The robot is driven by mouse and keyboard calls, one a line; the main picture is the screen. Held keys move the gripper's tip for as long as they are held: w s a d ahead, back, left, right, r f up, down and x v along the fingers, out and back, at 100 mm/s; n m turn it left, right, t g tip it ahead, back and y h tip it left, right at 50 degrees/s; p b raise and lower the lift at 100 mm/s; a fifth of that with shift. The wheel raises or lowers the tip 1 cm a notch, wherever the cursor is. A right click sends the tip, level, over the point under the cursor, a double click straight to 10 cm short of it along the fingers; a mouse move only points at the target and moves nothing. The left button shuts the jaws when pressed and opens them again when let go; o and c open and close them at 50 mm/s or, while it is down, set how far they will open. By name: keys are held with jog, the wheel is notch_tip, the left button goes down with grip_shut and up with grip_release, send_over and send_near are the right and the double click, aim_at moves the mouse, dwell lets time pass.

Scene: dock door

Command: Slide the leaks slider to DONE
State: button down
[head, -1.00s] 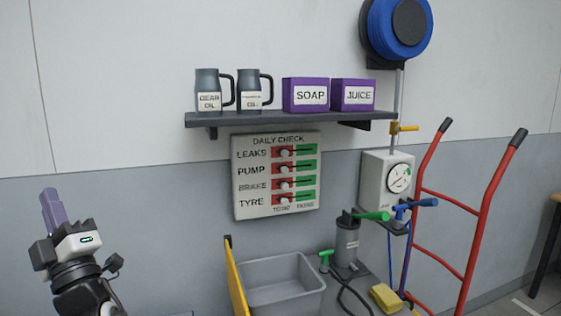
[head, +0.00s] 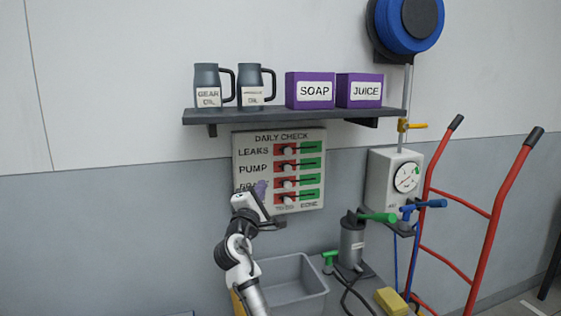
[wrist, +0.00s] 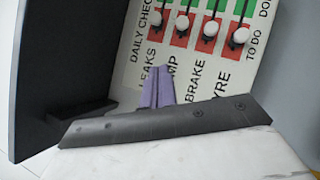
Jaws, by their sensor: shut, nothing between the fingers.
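The daily check board (head: 242,142) hangs on the wall under the shelf, with rows for leaks, pump, brake and tyre. The leaks slider (head: 287,151) is a pale knob in the top row, on the red TO DO side; its green DONE side is to the right. My gripper (head: 261,188) is in front of the board's lower left, covering part of the brake and tyre labels. Its purple fingers (wrist: 156,87) are shut and empty. In the wrist view the board (wrist: 135,72) appears turned sideways, with the fingertips near the leaks and pump labels. I cannot tell whether they touch it.
A dark shelf (head: 290,115) with jugs and purple boxes juts out above the board. A grey bin (head: 295,285) stands below. A gauge box (head: 385,180), a pump cylinder (head: 352,240) and a red hand truck (head: 490,230) are to the right. The wall left of the board is clear.

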send_near(283, 160)
notch_tip(283, 160, up, 3)
jog(key=w+a, duration=0.1)
jog(key=a, duration=0.1)
jog(key=d, duration=0.1)
jog(key=w+d+r+p, duration=0.1)
jog(key=w+d, duration=0.1)
jog(key=shift+d+r+p, duration=0.1)
jog(key=shift+r+p, duration=0.25)
jog(key=shift+r, duration=0.05)
jog(key=w+d, duration=0.1)
jog(key=d, duration=0.2)
jog(key=w+d, duration=0.1)
jog(key=d, duration=0.2)
jog(key=w+d, duration=0.1)
jog(key=d, duration=0.2)
jog(key=shift+d, duration=0.1)
